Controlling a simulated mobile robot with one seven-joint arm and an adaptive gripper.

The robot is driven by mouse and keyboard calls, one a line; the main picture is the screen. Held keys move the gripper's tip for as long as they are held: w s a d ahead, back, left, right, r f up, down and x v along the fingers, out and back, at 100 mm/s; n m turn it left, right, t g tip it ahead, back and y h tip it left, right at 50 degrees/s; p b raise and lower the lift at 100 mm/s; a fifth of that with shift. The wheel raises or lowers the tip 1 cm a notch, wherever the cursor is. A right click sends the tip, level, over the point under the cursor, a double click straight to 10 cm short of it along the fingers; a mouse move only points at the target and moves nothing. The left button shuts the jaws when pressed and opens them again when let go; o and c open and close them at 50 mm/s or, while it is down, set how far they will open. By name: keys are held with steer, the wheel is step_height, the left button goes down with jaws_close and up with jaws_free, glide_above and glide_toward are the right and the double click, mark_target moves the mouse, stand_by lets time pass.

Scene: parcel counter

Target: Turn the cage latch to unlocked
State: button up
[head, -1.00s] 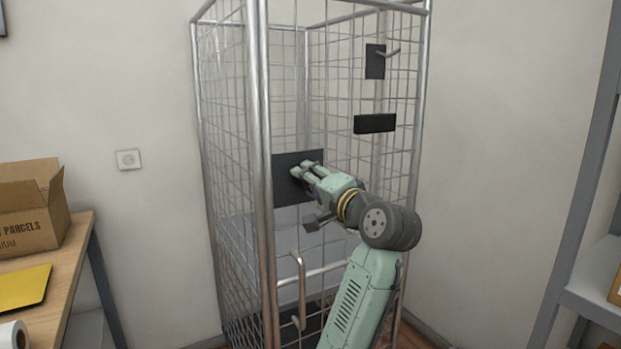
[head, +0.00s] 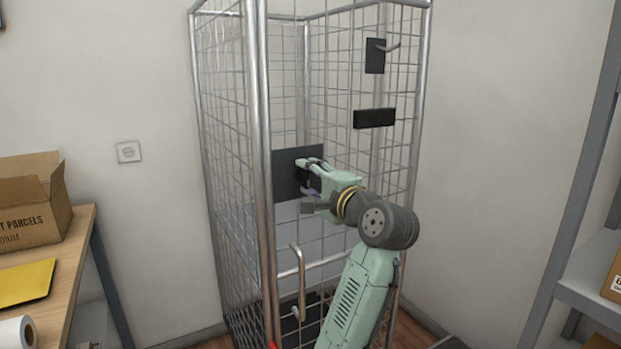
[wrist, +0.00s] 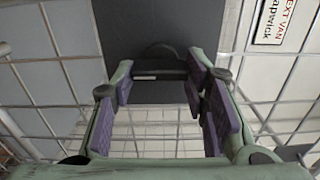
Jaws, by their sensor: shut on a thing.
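The cage latch sits on a dark square plate (head: 287,178) on the front of the wire cage. In the wrist view its dark handle (wrist: 165,74) lies as a crosswise bar, with a small pale mark, in front of the plate. My gripper (head: 306,176) is at the plate in the head view and hides most of the latch there. In the wrist view my gripper (wrist: 160,83) has its purple-padded fingers on either side of the handle, shut on it. The handle's exact angle and lock setting cannot be read.
The cage's steel post (head: 259,150) stands left of my gripper. A U-shaped handle (head: 299,272) is below, and a black block (head: 374,118) is above right. A table with an open carton (head: 35,210) is at left, and grey shelving (head: 590,265) at right.

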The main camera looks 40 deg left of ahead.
steer(key=o, duration=1.1)
steer(key=shift+o, duration=0.2)
steer(key=v, duration=1.2)
